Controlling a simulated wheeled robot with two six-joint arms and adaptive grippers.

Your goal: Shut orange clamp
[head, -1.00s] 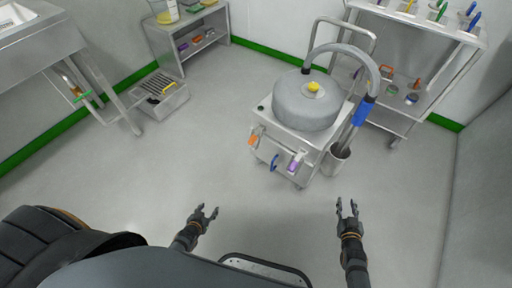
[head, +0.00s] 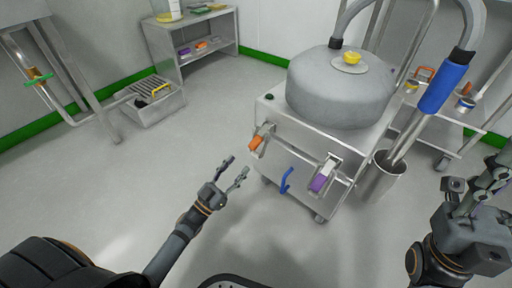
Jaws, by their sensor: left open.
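The orange clamp (head: 257,143) is a latch with an orange grip on the left of the front face of a steel wheeled vacuum unit (head: 286,160). Whether it stands open or shut is too small to tell. My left gripper (head: 236,171) is open and empty, below and left of the orange clamp and apart from it. My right gripper (head: 490,180) is at the right edge, partly cut off, away from the unit; its finger gap is not clear.
A purple clamp (head: 321,178) and a blue handle (head: 286,181) are on the same front face. A grey lid (head: 340,95) with a yellow knob (head: 352,58) tops the unit. A steel bucket (head: 381,178) holds a blue-gripped wand (head: 443,88).

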